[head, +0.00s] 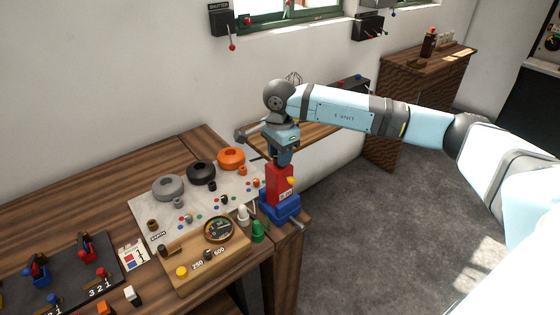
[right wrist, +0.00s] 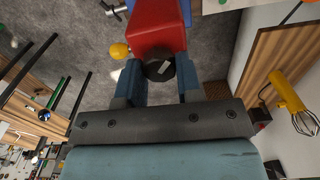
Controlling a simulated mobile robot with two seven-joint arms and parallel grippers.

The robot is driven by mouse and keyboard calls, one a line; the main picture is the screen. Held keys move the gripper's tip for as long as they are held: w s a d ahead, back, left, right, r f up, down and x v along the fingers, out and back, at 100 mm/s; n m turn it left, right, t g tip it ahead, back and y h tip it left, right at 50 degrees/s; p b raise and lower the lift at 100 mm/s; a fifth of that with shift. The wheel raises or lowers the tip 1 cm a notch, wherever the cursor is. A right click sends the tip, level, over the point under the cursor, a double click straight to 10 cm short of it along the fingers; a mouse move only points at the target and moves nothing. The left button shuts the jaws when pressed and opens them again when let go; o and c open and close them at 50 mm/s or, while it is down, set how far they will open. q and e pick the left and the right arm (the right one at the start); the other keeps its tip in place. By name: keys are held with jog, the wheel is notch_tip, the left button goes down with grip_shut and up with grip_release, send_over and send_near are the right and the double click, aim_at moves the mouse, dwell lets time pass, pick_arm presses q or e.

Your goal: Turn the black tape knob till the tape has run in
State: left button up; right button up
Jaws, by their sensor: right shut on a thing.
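The tape device has a red body (head: 280,184) on a blue base at the right corner of the wooden bench. A small yellow knob (head: 290,181) and a white label show on its front. My right gripper (head: 283,158) comes down on top of the red body and hides the black knob in the head view. In the right wrist view the black tape knob (right wrist: 158,68) sits between the two blue fingers, which are shut on it. The red body (right wrist: 158,25) and yellow knob (right wrist: 119,50) lie just beyond. No tape can be made out. My left gripper is not in view.
Grey, black and orange rings (head: 231,159) lie on a light board. A wooden panel with a round gauge (head: 218,230) stands in front. Green (head: 258,231) and white pieces are close to the blue base. Open grey floor lies to the right.

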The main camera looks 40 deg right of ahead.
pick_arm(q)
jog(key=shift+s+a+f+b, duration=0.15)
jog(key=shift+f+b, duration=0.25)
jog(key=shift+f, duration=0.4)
pick_arm(e)
jog(key=shift+n, duration=0.6)
jog(key=o, duration=0.9)
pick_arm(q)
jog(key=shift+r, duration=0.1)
pick_arm(e)
jog(key=shift+o, duration=0.2)
jog(key=shift+r, duration=0.15)
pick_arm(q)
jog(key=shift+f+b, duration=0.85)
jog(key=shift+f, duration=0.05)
pick_arm(e)
notch_tip(320, 180, up, 14)
jog(key=shift+f, duration=0.2)
jog(key=shift+a, duration=0.1)
